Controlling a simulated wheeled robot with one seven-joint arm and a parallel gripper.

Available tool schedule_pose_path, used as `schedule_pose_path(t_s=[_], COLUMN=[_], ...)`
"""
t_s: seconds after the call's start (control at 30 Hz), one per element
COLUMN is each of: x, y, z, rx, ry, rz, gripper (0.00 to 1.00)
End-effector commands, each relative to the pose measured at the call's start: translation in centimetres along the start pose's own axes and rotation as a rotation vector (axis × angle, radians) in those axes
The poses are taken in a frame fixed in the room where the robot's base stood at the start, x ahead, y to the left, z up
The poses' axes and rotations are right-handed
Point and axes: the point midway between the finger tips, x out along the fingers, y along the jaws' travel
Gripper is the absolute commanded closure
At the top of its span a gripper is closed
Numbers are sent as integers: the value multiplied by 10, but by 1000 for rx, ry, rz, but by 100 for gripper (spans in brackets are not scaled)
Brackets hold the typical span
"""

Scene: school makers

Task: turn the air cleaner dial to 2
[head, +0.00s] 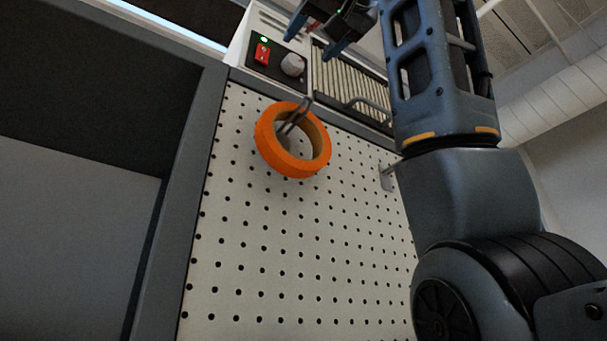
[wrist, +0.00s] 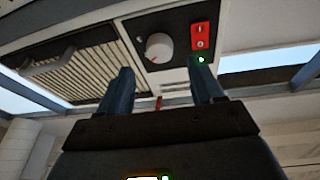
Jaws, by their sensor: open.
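The air cleaner (head: 270,25) is a pale box with a slatted grille, at the top of the head view above a pegboard. Its round white dial (head: 292,65) sits on a black panel beside a red switch (head: 262,53) with a lit green light. In the wrist view the dial (wrist: 159,47) has a red mark; the number it points to is too small to read. My gripper (head: 318,32) is open and empty, in front of the air cleaner and apart from the dial. In the wrist view its two fingers (wrist: 163,88) point toward the panel, the dial beyond the gap between them.
An orange tape ring (head: 293,140) hangs on a hook on the white pegboard (head: 270,250) below the air cleaner. Other metal hooks (head: 387,176) stick out of the board. The grille (wrist: 75,75) lies beside the dial panel. A grey frame post (head: 185,190) borders the board.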

Motion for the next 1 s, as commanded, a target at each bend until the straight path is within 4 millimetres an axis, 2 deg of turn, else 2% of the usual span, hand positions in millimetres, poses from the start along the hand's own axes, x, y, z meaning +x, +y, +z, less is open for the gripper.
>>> schedule_pose_path(t_s=[0.1, 0.27, 1.0], x=[-16, -25, -26], y=[0, 1, 0], z=[2, 1, 0], rx=[0, 0, 0], ry=[1, -1, -1], rz=[0, 1, 1], gripper=[34, 34, 34])
